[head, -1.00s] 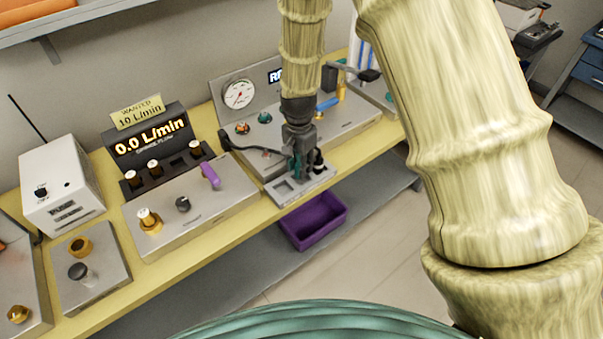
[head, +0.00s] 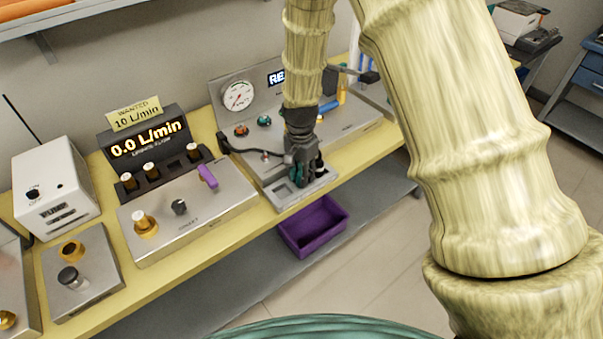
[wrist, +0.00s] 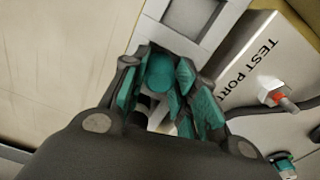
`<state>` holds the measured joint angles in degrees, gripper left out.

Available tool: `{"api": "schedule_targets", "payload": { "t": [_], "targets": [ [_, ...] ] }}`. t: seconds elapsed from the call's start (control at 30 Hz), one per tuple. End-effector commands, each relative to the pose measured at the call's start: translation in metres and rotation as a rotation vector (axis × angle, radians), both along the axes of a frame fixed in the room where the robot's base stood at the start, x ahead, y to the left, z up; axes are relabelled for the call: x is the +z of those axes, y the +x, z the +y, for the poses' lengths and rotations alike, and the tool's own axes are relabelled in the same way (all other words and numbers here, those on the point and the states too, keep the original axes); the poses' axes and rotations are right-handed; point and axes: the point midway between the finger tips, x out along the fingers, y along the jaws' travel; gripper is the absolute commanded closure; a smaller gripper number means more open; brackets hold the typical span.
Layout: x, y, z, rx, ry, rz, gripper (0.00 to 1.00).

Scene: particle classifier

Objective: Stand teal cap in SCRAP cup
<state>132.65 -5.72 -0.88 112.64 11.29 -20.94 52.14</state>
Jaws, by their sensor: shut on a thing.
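My gripper (head: 303,176) is low over a small grey tray (head: 282,203) with square wells at the front edge of the bench. In the wrist view its teal-padded fingers (wrist: 163,88) close around a rounded teal piece, which looks like the teal cap (wrist: 159,68). The fingers hide the cap's lower part, and I cannot tell whether it touches the tray. One square well (wrist: 197,15) shows empty beyond the fingertips. No SCRAP label is readable, so I cannot tell which receptacle is the SCRAP cup.
The test port panel (head: 345,128) with a gauge stands behind the tray; another teal fitting (head: 264,120) sits on it. A purple bin (head: 314,228) is on the lower shelf. Left are the valve panel (head: 185,222), flow display (head: 148,142) and white pump box (head: 55,186).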

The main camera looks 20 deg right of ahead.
Motion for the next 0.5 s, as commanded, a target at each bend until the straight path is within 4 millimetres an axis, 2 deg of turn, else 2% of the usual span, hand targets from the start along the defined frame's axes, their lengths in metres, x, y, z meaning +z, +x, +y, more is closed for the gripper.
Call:
{"api": "schedule_targets", "payload": {
  "t": [0.07, 0.1, 0.2, 0.5],
  "targets": [
    [-0.0025, -0.0002, 0.0000, 0.000, -0.001, 0.001, 0.91],
    [-0.0019, 0.0000, 0.0000, 0.000, 0.000, 0.000, 0.64],
    [-0.0019, -0.0001, -0.0001, 0.000, 0.000, 0.000, 0.50],
    [-0.0010, 0.0000, 0.0000, 0.000, 0.000, 0.000, 0.50]
  ]
}}
